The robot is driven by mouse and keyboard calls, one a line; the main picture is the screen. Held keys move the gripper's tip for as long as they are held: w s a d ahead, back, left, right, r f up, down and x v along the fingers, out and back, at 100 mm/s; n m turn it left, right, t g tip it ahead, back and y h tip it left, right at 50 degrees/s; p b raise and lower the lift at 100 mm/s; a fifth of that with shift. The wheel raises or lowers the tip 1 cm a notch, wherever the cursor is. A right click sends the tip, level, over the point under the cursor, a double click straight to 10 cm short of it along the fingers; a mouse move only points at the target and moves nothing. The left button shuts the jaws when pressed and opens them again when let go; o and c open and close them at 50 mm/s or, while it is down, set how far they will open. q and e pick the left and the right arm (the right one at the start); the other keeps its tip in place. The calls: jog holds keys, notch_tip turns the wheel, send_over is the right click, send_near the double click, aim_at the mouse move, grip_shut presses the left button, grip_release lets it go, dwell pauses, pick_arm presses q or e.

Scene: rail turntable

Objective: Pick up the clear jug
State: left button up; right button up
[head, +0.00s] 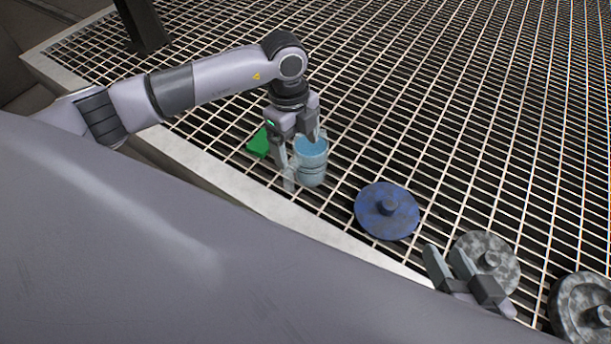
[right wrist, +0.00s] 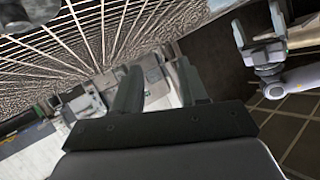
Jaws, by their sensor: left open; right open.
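The clear jug (head: 312,168), see-through with a blue tint, stands upright on the metal grating in the head view. Its handle (head: 289,179) is on its left side. My left gripper (head: 298,153) is open and points down at the jug's top. One finger is at the left, by the handle side, and the other is at the rim. I cannot tell whether either finger touches the jug. My right gripper (head: 452,264) is open and empty at the lower right, beside a grey disc; its fingers also show in the right wrist view (right wrist: 160,88). The jug is not clear there.
A green object (head: 258,144) lies just left of the jug, partly behind my left gripper. A blue disc (head: 376,222) with a knob lies to its right. Grey knobbed discs (head: 498,277) lie further right. A pale ledge (head: 235,190) edges the grating.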

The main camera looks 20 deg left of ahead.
aim_at(291, 163)
pick_arm(q)
jog(key=shift+w+a+f+y, duration=0.1)
jog(key=shift+w+a+y, duration=0.1)
jog(key=shift+a, duration=0.25)
jog(key=shift+w+a+y, duration=0.15)
jog(key=shift+a+y, duration=0.05)
jog(key=shift+a, duration=0.2)
jog(key=shift+a+f+n, duration=0.2)
jog(key=shift+a+n, duration=0.05)
jog(key=shift+n, duration=0.05)
notch_tip(291, 163, down, 6)
jog(key=shift+r+b, duration=0.15)
jog(key=shift+b, duration=1)
notch_tip(291, 163, down, 5)
jog(key=shift+r+b, duration=0.1)
jog(key=shift+b, duration=0.9)
jog(key=shift+f, duration=0.45)
pick_arm(e)
jog(key=shift+a+f+t+y, duration=0.2)
jog(key=shift+f+t+y, duration=0.1)
jog(key=shift+f+t, duration=0.15)
jog(key=shift+r, duration=0.1)
pick_arm(q)
jog(key=c, duration=1.4)
jog(key=shift+w+r, duration=0.1)
jog(key=shift+r, duration=0.05)
grip_shut()
pick_arm(e)
jog(key=shift+w, duration=0.1)
